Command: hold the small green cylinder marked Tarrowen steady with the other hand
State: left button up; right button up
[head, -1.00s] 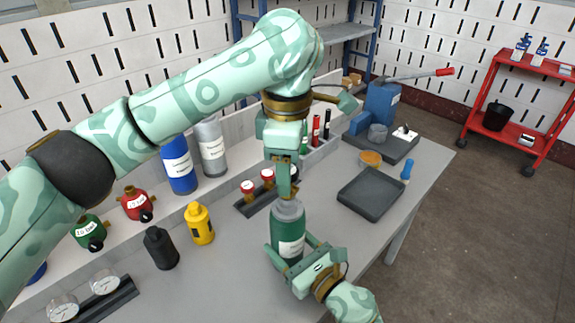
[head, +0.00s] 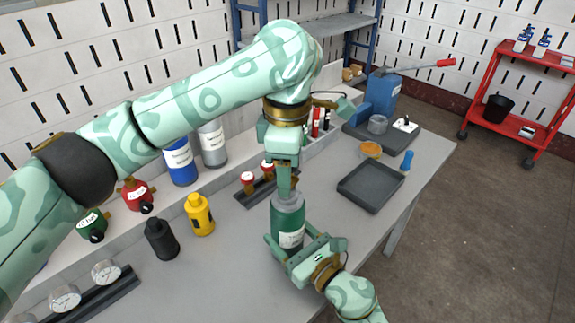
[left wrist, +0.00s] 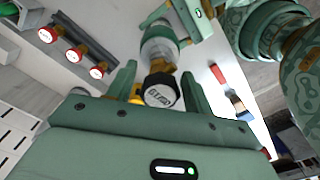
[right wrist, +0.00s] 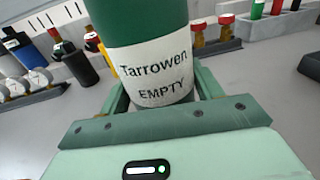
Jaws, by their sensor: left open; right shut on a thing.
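The small green cylinder (head: 288,220) stands upright at the front of the bench. Its white label reads "Tarrowen EMPTY" in the right wrist view (right wrist: 155,70). My right gripper (head: 291,238) is shut on its body from the front right. My left gripper (head: 286,182) points down directly over the cylinder's top. In the left wrist view its open fingers stand on either side of the cylinder's black knob (left wrist: 161,92), with a brass valve behind it. I cannot tell whether a finger touches the knob. In the head view the left gripper hides the knob.
A yellow bottle (head: 199,214) and a black bottle (head: 161,240) stand left of the cylinder. A rack with red-capped pieces (head: 247,181) is behind it. A dark tray (head: 370,188) lies to the right. Gauges (head: 105,271) sit at front left. Bare bench lies between.

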pick_arm(q)
jog(key=c, duration=1.1)
jog(key=n, duration=0.4)
jog(key=shift+n, duration=1)
jog(key=n, duration=0.3)
jog(key=shift+r+n, duration=0.1)
jog(key=shift+n, duration=1.4)
